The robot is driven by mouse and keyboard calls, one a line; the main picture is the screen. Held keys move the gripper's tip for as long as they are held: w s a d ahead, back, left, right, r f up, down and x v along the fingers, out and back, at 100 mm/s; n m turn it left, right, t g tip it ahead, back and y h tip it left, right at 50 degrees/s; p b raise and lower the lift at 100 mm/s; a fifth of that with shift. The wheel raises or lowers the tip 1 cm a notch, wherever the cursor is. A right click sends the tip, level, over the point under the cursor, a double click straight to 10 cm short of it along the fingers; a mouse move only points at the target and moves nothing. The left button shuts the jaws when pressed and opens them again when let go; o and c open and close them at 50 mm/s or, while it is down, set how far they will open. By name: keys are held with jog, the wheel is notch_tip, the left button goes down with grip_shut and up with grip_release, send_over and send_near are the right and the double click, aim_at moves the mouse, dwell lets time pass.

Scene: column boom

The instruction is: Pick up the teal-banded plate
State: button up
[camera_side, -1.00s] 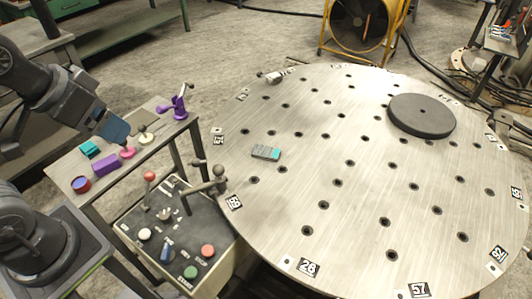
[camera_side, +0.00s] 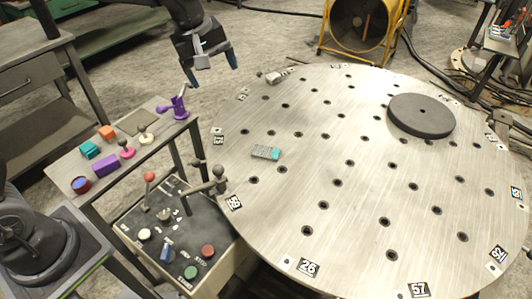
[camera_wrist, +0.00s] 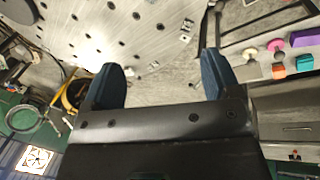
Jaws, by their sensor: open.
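The teal-banded plate (camera_side: 266,152) is a small flat grey piece with a teal end, lying on the large round metal table (camera_side: 330,215) left of its middle. My gripper (camera_side: 212,82) is in the air beyond the left far edge of the round table, above and left of the plate, and well apart from it. Its two blue fingers are spread with nothing between them. In the wrist view my gripper (camera_wrist: 165,85) shows both fingers apart, with the table's holed surface beyond. I cannot make out the plate in the wrist view.
A dark disc (camera_side: 421,116) lies at the table's far right. A small metal fitting (camera_side: 274,77) is at its far edge. A side bench (camera_side: 130,180) holds several coloured blocks and a purple clamp-like piece (camera_side: 176,106). A control box (camera_side: 175,235) with levers stands in front.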

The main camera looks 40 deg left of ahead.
jog(key=w+f+n+g, duration=0.1)
jog(key=w+f+n, duration=0.2)
jog(key=w+f, duration=0.3)
jog(key=n+g, duration=0.1)
jog(key=n, duration=0.6)
send_near(266, 151)
notch_tip(266, 151, down, 3)
jog(key=shift+w+d+r+h, duration=0.1)
jog(key=shift+w+r+h, duration=0.05)
jog(key=shift+h, duration=0.25)
jog(key=shift+w+d+f, duration=0.1)
jog(key=shift+d+f, duration=0.05)
jog(key=shift+f, duration=1.35)
jog(key=shift+d+f, duration=0.15)
jog(key=shift+f, duration=1.35)
jog(key=shift+r, duration=0.1)
jog(key=c, duration=1.3)
